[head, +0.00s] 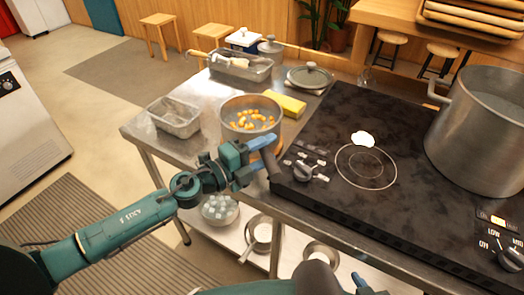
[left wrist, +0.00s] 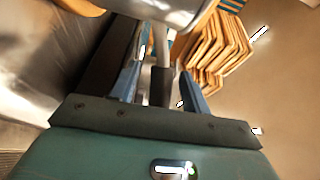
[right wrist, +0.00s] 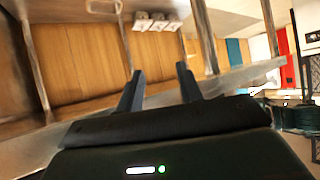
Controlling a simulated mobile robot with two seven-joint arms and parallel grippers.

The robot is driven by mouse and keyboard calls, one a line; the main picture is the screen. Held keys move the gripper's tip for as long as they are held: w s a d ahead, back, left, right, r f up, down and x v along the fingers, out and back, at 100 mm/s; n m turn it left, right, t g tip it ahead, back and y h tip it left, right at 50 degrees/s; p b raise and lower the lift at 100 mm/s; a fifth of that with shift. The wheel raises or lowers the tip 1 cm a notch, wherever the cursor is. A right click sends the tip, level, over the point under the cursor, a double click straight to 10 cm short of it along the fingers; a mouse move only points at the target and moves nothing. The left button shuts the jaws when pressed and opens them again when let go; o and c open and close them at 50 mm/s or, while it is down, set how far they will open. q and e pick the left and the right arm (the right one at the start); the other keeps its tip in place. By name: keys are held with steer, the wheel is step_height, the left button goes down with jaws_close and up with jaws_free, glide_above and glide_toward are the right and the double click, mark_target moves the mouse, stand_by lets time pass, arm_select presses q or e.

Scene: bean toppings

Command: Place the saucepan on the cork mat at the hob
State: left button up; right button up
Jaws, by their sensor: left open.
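The saucepan (head: 236,134) is a steel pot with orange pieces in it, on the steel counter left of the black hob. A tan patch shows low at its right side; I cannot tell whether this is the cork mat or a reflection. My left gripper (head: 268,158) is at the pan's near side, by its handle. In the left wrist view the dark handle (left wrist: 162,82) lies between the open left fingers (left wrist: 160,88), below the pan's metal side (left wrist: 170,8). My right gripper (right wrist: 160,92) is open and empty, low in front of the counter.
The hob (head: 395,125) has a large steel pot (head: 480,135) at right and a white blob (head: 362,139) beside a ring. A yellow sponge (head: 287,104), a lidded pan (head: 310,77) and metal trays (head: 176,117) crowd the counter. Bowls stand on the lower shelf.

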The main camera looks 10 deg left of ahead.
arm_select(q)
steer(key=shift+r, duration=0.25)
steer(key=b+v, duration=0.4)
steer(key=v, duration=0.8)
steer(key=s+d+f+n+y, duration=0.2)
steer(key=s+f+n+y, duration=0.2)
steer(key=f+n, duration=0.5)
steer(key=s+d+f+n+g+y, duration=0.1)
steer(key=s+f+n+y, duration=0.3)
steer(key=n, duration=1)
steer(key=s+f, duration=0.3)
steer(key=f, duration=0.2)
steer(key=shift+s+d+f+g, duration=0.25)
steer(key=shift+s+d+g, duration=0.05)
steer(key=shift+s+d, duration=0.1)
arm_select(e)
steer(key=shift+w+a+f+t+y, duration=0.2)
steer(key=shift+a+f+t+y, duration=0.1)
steer(key=shift+a+f, duration=0.3)
arm_select(q)
steer(key=p, duration=0.2)
steer(key=a+r+y+p, duration=0.1)
steer(key=p, duration=0.2)
steer(key=shift+s+a+r+g, duration=0.2)
steer(key=shift+a+r+g, duration=0.05)
steer(key=shift+r+g, duration=0.05)
arm_select(e)
steer(key=shift+s+d+r+h, duration=0.3)
steer(key=shift+d+r+h, duration=0.3)
steer(key=shift+d, duration=0.3)
